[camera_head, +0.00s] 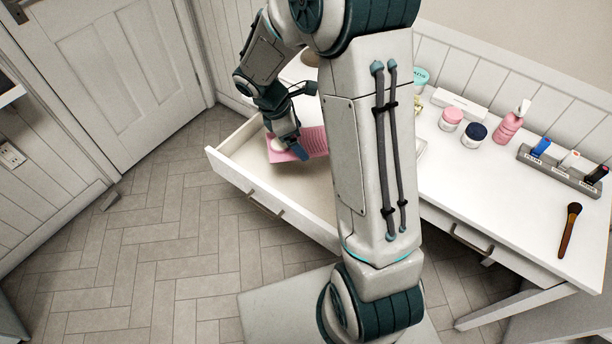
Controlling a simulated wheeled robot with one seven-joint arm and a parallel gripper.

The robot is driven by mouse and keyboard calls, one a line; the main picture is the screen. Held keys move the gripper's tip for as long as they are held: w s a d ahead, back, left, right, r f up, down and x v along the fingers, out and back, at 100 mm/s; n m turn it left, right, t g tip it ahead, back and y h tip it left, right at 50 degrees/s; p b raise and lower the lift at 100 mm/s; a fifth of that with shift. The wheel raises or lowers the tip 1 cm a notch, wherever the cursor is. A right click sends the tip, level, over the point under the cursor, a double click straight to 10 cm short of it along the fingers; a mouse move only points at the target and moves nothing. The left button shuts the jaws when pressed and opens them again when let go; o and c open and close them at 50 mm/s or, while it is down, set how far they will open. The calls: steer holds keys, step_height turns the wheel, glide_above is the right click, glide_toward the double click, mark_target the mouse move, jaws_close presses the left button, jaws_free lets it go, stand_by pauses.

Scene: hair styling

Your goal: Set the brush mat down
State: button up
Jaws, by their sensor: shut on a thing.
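The brush mat (312,142) is pink and ridged. It shows at the open drawer (230,168), near the drawer's back left part. My gripper (287,148) points down at the mat's left side and is shut on it. The mat looks nearly flat; I cannot tell whether it touches the drawer floor. My arm hides the mat's surroundings on the right and much of the drawer's right part. The visible front of the drawer floor is bare.
The white vanity top (510,215) holds pink and dark jars, a pink bottle (508,124), a grey holder (560,172) with several items, and a makeup brush (569,230) at right. A white door (120,75) stands at left. Floor in front of the drawer is clear.

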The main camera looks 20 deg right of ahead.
mark_target(302, 186)
steer(key=n, duration=0.1)
steer(key=n+t+b, duration=0.1)
steer(key=n, duration=0.1)
steer(key=s+n+t+b, duration=0.1)
steer(key=shift+a+f+n, duration=0.1)
steer(key=shift+f+n, duration=0.2)
steer(key=shift+f, duration=0.05)
steer(key=n, duration=0.2)
steer(key=n+t+b, duration=0.1)
steer(key=shift+s+a+n+y, duration=0.2)
steer(key=shift+s+n+y, duration=0.15)
steer(key=shift+n+y, duration=0.05)
step_height(302, 186, down, 18)
steer(key=b, duration=0.8)
steer(key=shift+r, duration=0.1)
steer(key=shift+b, duration=0.3)
steer(key=o, duration=0.8)
steer(key=shift+c, duration=0.2)
